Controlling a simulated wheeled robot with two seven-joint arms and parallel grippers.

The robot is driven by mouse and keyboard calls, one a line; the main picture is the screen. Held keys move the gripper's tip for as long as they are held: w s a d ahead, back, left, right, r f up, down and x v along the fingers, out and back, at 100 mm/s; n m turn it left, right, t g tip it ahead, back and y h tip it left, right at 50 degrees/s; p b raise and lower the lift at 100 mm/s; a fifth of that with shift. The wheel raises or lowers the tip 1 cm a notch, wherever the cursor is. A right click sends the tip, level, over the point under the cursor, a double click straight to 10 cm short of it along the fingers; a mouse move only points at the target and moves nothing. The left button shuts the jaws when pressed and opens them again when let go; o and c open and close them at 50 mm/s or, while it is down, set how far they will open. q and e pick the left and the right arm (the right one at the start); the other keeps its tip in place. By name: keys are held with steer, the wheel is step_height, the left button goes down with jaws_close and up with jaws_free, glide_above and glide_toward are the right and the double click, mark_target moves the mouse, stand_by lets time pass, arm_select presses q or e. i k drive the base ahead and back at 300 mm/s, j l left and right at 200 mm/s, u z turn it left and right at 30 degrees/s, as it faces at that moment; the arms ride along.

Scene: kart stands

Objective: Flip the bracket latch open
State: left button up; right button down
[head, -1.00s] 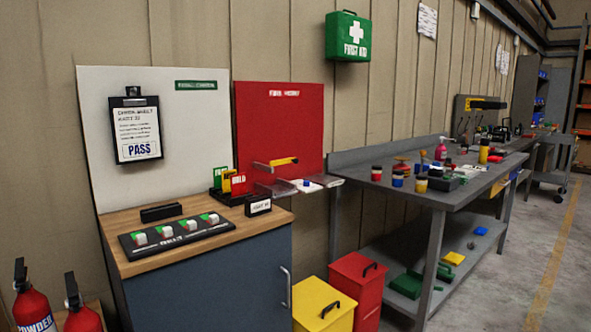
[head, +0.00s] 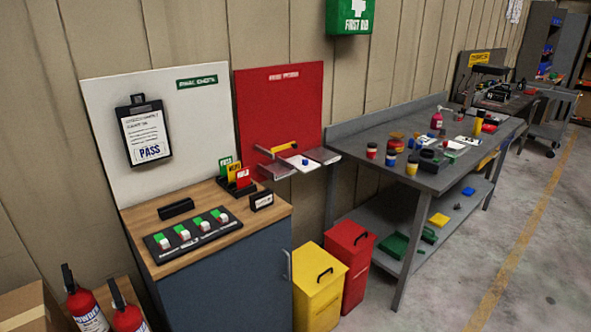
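I cannot pick out a bracket latch with certainty. A yellow bar (head: 284,147) sticks out from the lower part of the red board (head: 281,100), with small grey shelf-like plates (head: 322,155) below and beside it. A white plate with a small blue piece (head: 303,162) lies among them. Two red fire extinguishers (head: 86,308) stand at the lower left, cut off by the frame edge; no bracket on them can be made out. Neither of my grippers is in view.
A wood-topped cabinet (head: 160,212) carries a switch panel (head: 193,232) and coloured cards (head: 235,173). Yellow (head: 320,287) and red (head: 349,258) bins stand beside it. A cluttered grey workbench (head: 450,183) runs along the wall. The floor at the right is open.

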mark_target(293, 144)
steer(key=u, duration=0.3)
steer(key=i+l+u, duration=0.15)
steer(key=l+u, duration=0.15)
steer(key=u, duration=0.15)
steer(key=i+l+u, duration=0.1)
steer(key=l+u, duration=0.6)
steer(key=u, duration=0.15)
steer(key=l+u, duration=0.4)
steer(key=l, duration=0.55)
steer(key=k+l+u, duration=0.15)
steer(key=l, duration=0.95)
steer(key=k+l+u, duration=0.1)
steer(key=l, duration=0.4)
steer(key=k+l+u, duration=0.1)
steer(key=l, duration=0.45)
